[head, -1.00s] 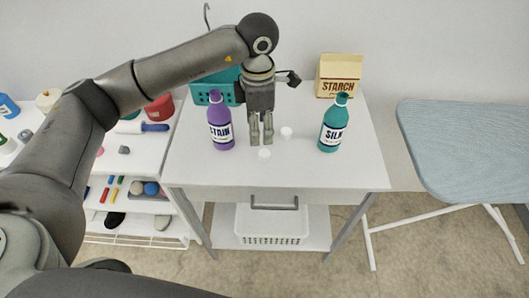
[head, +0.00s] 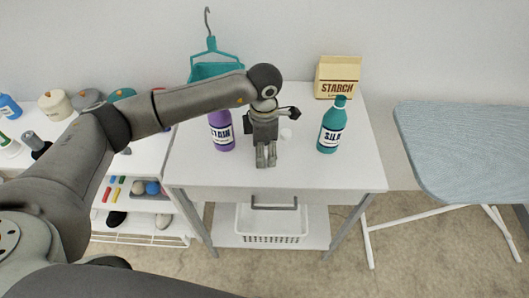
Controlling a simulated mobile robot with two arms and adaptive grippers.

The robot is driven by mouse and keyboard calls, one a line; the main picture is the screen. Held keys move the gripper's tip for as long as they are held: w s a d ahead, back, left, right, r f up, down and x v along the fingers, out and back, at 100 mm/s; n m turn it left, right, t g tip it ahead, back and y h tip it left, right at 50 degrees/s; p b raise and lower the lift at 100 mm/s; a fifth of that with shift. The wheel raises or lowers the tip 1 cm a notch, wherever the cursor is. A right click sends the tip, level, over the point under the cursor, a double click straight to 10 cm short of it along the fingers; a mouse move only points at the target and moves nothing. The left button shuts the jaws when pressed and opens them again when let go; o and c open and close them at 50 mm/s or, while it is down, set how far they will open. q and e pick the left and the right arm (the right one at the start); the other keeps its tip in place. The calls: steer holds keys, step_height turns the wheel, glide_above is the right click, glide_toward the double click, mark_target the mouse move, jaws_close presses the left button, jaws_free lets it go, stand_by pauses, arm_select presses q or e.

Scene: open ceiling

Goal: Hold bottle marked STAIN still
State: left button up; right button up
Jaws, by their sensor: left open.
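The purple bottle marked STAIN (head: 222,132) stands upright on the white table, left of the middle. My left arm hides its top. My left gripper (head: 266,163) points down to the right of the bottle and nearer to me. Its fingers are open and apart from the bottle, though they look close together from here. My right gripper does not show.
A teal bottle marked SILK (head: 331,128) stands right of the gripper. Behind are a teal basket (head: 215,70) and a STARCH bag (head: 338,77). An ironing board (head: 465,150) stands at right.

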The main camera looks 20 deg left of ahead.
arm_select(q)
steer(key=shift+f, duration=0.5)
steer(key=c, duration=0.8)
steer(key=shift+c, duration=0.2)
steer(key=shift+r, duration=0.15)
steer(key=shift+r, duration=0.3)
step_height(320, 180, up, 2)
steer(key=shift+r, duration=0.1)
steer(key=s+r+b, duration=0.3)
steer(key=s+r, duration=0.7)
steer(key=s, duration=0.4)
steer(key=shift+d, duration=0.25)
